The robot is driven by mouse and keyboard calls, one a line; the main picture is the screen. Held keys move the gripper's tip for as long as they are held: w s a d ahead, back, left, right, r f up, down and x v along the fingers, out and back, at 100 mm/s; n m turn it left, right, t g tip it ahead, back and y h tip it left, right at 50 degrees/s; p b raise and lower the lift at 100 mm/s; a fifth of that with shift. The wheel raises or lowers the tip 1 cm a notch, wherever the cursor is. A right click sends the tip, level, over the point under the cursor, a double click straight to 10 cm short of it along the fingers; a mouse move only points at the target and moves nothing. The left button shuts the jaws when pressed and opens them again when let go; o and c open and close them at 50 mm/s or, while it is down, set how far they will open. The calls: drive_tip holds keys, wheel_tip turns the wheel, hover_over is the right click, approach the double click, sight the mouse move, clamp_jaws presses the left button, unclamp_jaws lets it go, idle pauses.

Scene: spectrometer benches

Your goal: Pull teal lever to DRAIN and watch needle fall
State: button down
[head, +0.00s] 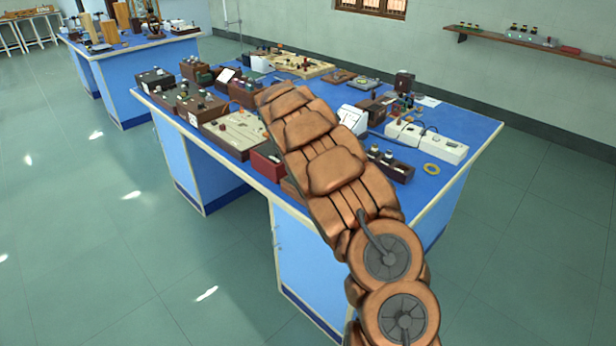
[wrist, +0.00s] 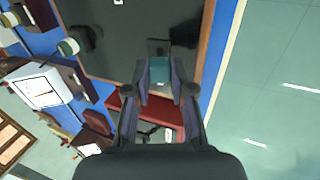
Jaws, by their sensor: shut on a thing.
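In the wrist view, the teal lever (wrist: 160,73) sits between the two fingertips of my gripper (wrist: 160,84), which is shut on it. The lever stands at a dark panel (wrist: 125,45) with a wooden edge. In the head view my copper-coloured arm covers my gripper and the lever. A white-faced instrument (wrist: 40,88) is at the left of the wrist view; I cannot make out a needle or any DRAIN marking. A white slanted-front instrument (head: 352,118) shows right of my arm in the head view.
A red box (wrist: 150,112) lies close below my fingers in the wrist view. The blue bench (head: 432,172) is crowded with several wooden boxes, a cream board (head: 233,133) and a white unit (head: 427,140). The green floor (head: 110,230) in front is clear.

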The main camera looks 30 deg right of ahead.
drive_tip(key=shift+s+a+f+h+b, duration=0.1)
drive_tip(key=shift+a+f+h+b, duration=0.25)
drive_tip(key=shift+h+b, duration=0.45)
drive_tip(key=shift+r, duration=0.15)
drive_tip(key=c, duration=1)
unclamp_jaws()
drive_tip(key=shift+a, duration=0.1)
drive_tip(key=v, duration=1.2)
drive_tip(key=shift+s, duration=0.15)
